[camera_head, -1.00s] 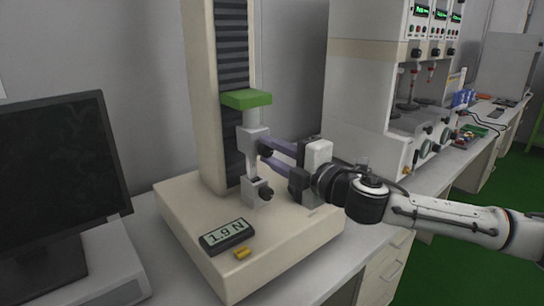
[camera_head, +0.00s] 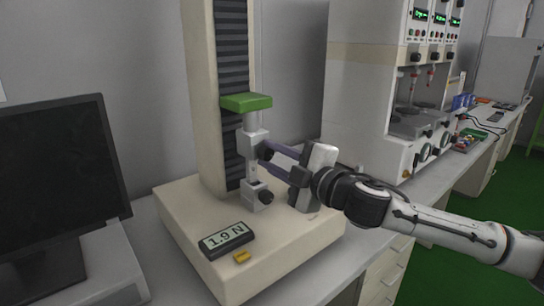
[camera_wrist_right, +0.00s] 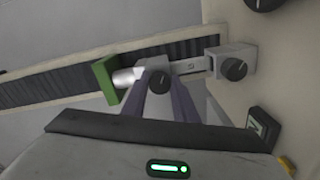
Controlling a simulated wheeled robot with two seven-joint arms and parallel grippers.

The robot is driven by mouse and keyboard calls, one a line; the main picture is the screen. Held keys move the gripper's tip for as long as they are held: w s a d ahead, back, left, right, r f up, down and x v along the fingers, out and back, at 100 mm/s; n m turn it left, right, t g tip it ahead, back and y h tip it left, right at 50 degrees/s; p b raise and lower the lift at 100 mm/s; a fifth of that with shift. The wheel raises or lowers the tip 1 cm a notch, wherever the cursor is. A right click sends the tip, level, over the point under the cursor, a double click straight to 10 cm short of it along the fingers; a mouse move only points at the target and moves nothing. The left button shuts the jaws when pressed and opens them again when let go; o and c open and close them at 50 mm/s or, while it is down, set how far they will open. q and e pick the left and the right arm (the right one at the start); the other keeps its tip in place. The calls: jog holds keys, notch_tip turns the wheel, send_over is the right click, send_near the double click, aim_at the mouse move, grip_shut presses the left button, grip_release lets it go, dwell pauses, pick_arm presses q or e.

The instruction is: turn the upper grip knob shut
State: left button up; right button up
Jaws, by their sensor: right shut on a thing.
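The upper grip (camera_head: 251,144) hangs below a green block (camera_head: 246,102) on the testing machine (camera_head: 204,100). Its black upper knob (camera_head: 265,153) sits on its right side and also shows in the right wrist view (camera_wrist_right: 160,81). My right gripper (camera_head: 269,151) reaches in from the right, with its purple-grey fingers shut on this knob; the fingertips show at either side of it in the wrist view (camera_wrist_right: 161,91). The fingers partly hide the knob in the head view. The lower grip (camera_head: 254,192) has a similar black knob (camera_head: 266,197), untouched. My left gripper is out of view.
A readout (camera_head: 226,239) showing 1.9 N and a small yellow piece (camera_head: 242,257) lie on the machine's base (camera_head: 185,215). A dark monitor (camera_head: 58,165) stands at the left. A tall cabinet (camera_head: 362,95) stands behind my right arm.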

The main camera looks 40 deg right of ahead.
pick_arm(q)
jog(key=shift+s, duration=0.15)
pick_arm(e)
jog(key=o, duration=1.1)
jog(key=shift+c, duration=0.2)
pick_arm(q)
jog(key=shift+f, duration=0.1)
pick_arm(e)
jog(key=shift+s+d+f, duration=0.15)
jog(key=shift+s, duration=0.35)
jog(key=shift+s+f+b, duration=0.1)
jog(key=shift+s+b, duration=0.5)
jog(key=shift+s, duration=0.45)
jog(key=p, duration=0.2)
send_near(270, 156)
jog(key=shift+s, duration=0.6)
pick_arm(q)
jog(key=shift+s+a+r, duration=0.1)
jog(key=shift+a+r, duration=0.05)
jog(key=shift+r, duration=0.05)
